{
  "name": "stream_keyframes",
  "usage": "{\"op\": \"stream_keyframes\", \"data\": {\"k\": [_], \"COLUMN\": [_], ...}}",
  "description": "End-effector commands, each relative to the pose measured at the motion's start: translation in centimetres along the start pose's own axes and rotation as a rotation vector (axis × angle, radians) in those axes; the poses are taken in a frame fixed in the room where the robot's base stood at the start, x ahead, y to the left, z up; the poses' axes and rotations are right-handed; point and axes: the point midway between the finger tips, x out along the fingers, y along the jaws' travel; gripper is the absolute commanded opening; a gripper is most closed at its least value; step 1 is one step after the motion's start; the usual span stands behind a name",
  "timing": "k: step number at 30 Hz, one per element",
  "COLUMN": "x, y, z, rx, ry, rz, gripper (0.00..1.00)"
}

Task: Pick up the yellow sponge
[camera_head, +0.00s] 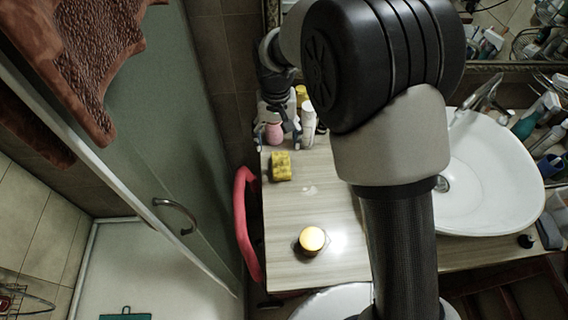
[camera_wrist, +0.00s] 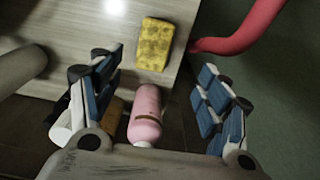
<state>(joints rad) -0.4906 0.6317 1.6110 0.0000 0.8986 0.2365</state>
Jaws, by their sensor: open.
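The yellow sponge (camera_head: 281,167) lies on the light wooden counter (camera_head: 290,205), near its left edge. In the wrist view the sponge (camera_wrist: 154,44) lies beyond the fingertips, roughly centred between them. My gripper (camera_head: 278,143) is open at the back left of the counter, just behind the sponge, with nothing gripped. In the wrist view its two blue-padded fingers (camera_wrist: 158,70) stand wide apart. A pink bottle (camera_wrist: 146,115) shows between the fingers, nearer the palm than the sponge. It also shows in the head view, partly hidden by the gripper.
A white bottle (camera_head: 308,126) stands right of the gripper. A red curved bar (camera_head: 246,220) runs along the counter's left side. The white sink (camera_head: 490,190) is at right. The counter between sponge and container is mostly clear.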

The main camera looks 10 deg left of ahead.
Motion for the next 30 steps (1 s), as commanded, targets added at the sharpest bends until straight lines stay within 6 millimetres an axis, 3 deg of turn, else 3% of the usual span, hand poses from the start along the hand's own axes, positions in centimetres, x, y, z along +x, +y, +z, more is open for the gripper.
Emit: {"op": "stream_keyframes", "data": {"k": [3,9,19,27,30], "x": [3.2,6.8,8.8,12.7,13.3], "y": [0.1,0.1,0.3,0.9,0.9], "z": [0.1,0.0,-0.2,-0.9,-0.9], "rx": [0.0,0.0,0.001,0.001,0.001], "ry": [-0.005,-0.002,-0.001,-0.002,-0.001], "rz": [0.001,0.001,0.0,0.0,0.0], "gripper": [0.7,0.7,0.7,0.7,0.7]}}
